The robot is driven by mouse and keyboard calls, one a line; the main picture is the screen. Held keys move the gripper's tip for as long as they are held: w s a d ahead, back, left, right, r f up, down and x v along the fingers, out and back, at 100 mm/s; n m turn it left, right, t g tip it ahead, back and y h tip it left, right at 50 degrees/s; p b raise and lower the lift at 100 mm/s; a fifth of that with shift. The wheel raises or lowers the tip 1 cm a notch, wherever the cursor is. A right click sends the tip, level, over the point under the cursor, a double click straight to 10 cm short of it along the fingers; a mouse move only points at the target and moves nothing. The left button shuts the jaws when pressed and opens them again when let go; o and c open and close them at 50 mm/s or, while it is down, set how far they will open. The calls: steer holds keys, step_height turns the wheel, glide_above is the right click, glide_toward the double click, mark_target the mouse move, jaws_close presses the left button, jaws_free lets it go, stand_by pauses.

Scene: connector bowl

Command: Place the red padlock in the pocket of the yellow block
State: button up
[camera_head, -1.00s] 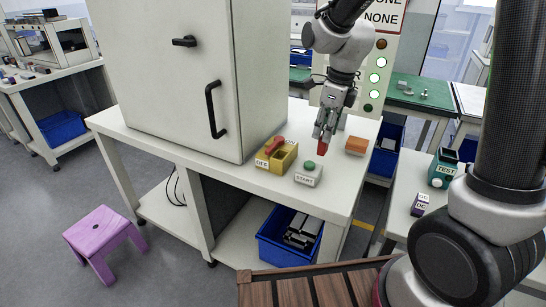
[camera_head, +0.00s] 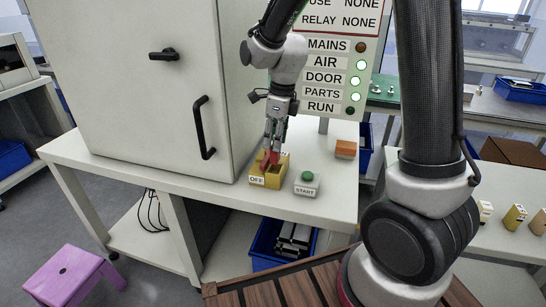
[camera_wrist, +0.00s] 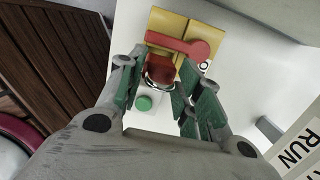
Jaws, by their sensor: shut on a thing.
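The yellow block (camera_head: 274,181) stands on the white bench, with an OFF label on its front. In the wrist view the yellow block (camera_wrist: 166,22) has a red lever (camera_wrist: 185,46) lying across it. My gripper (camera_wrist: 157,85) is shut on the red padlock (camera_wrist: 160,68), whose body shows between the green-padded fingers. In the head view my gripper (camera_head: 273,145) points down over the block, with red between and below its fingertips. The padlock and the lever are hard to tell apart there. The pocket is hidden, and I cannot tell whether the padlock touches the block.
A white START box with a green button (camera_head: 307,177) stands just right of the block. An orange block (camera_head: 345,149) lies further right. The large cabinet with a black handle (camera_head: 203,127) rises close on the left. A status panel (camera_head: 335,70) stands behind.

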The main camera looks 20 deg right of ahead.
mark_target(275, 153)
steer(key=shift+f, duration=2.35)
steer(key=shift+f, duration=0.2)
steer(key=o, duration=1.1)
steer(key=shift+c, duration=0.2)
step_height(275, 153, up, 12)
steer(key=d, duration=0.1)
steer(key=s+d+r+n+t, duration=0.1)
steer(key=s+d+r+n, duration=0.1)
steer(key=s+d+n, duration=0.2)
steer(key=s+d+r+n+t, duration=0.1)
steer(key=s+d+r+n, duration=0.2)
steer(key=s+n, duration=0.8)
steer(key=s+d+r+n+t+h, duration=0.1)
steer(key=s+d+r+n, duration=0.2)
steer(key=s+d+n, duration=0.4)
steer(key=s+n, duration=0.1)
steer(key=n, duration=0.1)
steer(key=shift+r+n, duration=0.15)
steer(key=shift+n, duration=0.25)
